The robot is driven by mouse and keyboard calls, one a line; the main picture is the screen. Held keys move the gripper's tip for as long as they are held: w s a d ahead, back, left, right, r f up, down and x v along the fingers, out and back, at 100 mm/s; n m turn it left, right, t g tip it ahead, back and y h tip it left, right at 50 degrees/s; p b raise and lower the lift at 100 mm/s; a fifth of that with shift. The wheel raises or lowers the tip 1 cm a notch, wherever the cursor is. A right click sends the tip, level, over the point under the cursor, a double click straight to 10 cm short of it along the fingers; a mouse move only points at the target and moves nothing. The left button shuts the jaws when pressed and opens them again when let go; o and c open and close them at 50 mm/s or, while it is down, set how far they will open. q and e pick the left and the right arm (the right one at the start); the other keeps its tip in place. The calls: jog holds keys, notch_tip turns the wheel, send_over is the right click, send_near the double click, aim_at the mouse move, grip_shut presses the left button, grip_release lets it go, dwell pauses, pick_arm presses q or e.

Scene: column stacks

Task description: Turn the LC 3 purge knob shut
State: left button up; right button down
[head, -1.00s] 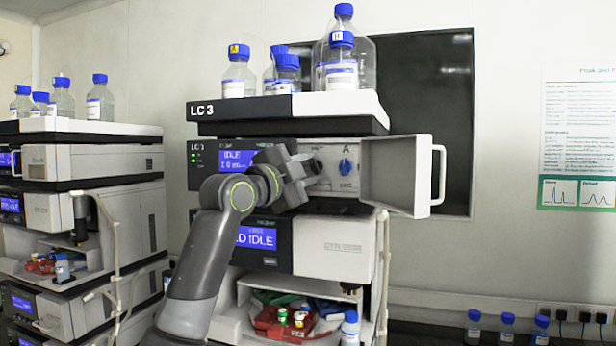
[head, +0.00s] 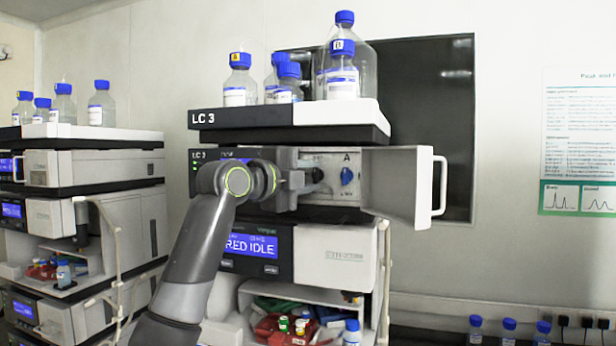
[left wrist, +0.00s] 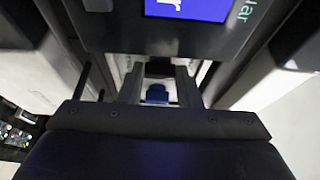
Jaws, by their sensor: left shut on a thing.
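The LC 3 unit (head: 250,112) has a compartment with its door swung open to the right. My left gripper (head: 312,178) reaches into this compartment from the left, level, with its dark fingertips at the pale panel. In the left wrist view, a blue knob (left wrist: 157,93) sits between the two fingers, which are shut on it. In the head view the gripper and arm hide this held part. Another blue knob (head: 347,176), under a letter A, shows on the panel right of the fingertips, apart from them. My right gripper is out of view.
The open door (head: 396,186) with its white handle stands right of the gripper. Capped bottles (head: 341,70) stand on top of the unit. A display (head: 251,244) reading IDLE sits below. Similar units (head: 95,160) stand at the left.

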pick_arm(q)
jog(key=o, duration=0.7)
jog(key=shift+s, duration=0.1)
jog(key=shift+s+a+f+b, duration=0.1)
jog(key=shift+s+a+b, duration=0.2)
jog(key=shift+b, duration=0.1)
jog(key=b+v, duration=0.7)
jog(key=v, duration=0.9)
jog(key=shift+s, duration=0.15)
jog(key=shift+a, duration=0.1)
